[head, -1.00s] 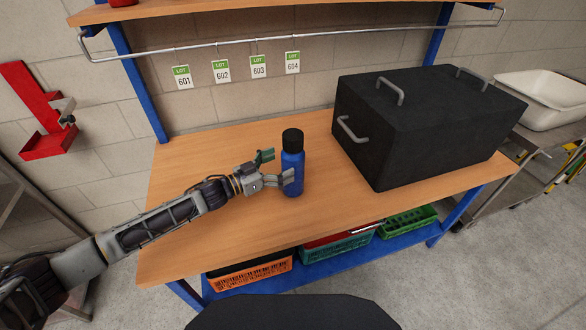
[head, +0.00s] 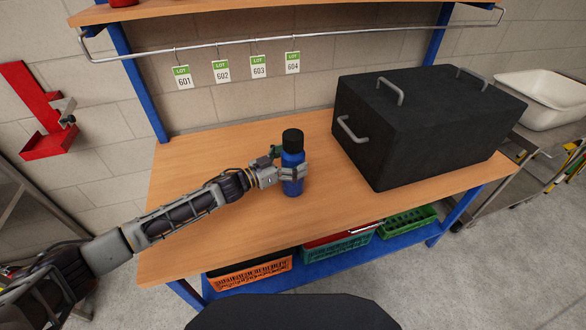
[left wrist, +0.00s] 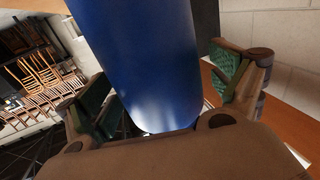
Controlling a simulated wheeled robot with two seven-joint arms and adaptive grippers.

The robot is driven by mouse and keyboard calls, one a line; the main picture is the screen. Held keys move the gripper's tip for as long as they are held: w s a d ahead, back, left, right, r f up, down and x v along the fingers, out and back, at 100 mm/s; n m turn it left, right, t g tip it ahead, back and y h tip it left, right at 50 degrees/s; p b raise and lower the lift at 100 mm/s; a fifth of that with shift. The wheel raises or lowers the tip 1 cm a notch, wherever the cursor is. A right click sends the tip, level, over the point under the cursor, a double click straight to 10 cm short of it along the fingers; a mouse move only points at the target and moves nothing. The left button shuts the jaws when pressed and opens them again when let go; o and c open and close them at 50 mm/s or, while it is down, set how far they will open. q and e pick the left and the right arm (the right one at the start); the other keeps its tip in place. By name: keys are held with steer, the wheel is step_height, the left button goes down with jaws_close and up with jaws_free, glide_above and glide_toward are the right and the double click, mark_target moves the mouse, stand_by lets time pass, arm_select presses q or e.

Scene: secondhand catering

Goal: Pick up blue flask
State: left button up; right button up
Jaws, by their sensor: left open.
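The blue flask (head: 292,184) with a black cap stands upright on the wooden workbench (head: 235,220), left of the black box. My left gripper (head: 291,162) reaches in from the left at the flask's upper body, with its fingers around either side of it. In the left wrist view the flask (left wrist: 145,65) fills the middle between the two green-padded fingers. The fingers are open; whether a pad touches the flask I cannot tell. My right gripper is not in view.
A large black box (head: 420,125) with grey handles stands at the right of the bench. Tags hang from a rail (head: 330,39) behind. Crates, one orange (head: 250,275), sit on the lower shelf. The bench's left and front areas are clear.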

arm_select(q)
steer(key=shift+c, duration=0.4)
steer(key=shift+r, duration=0.1)
steer(key=c, duration=1.3)
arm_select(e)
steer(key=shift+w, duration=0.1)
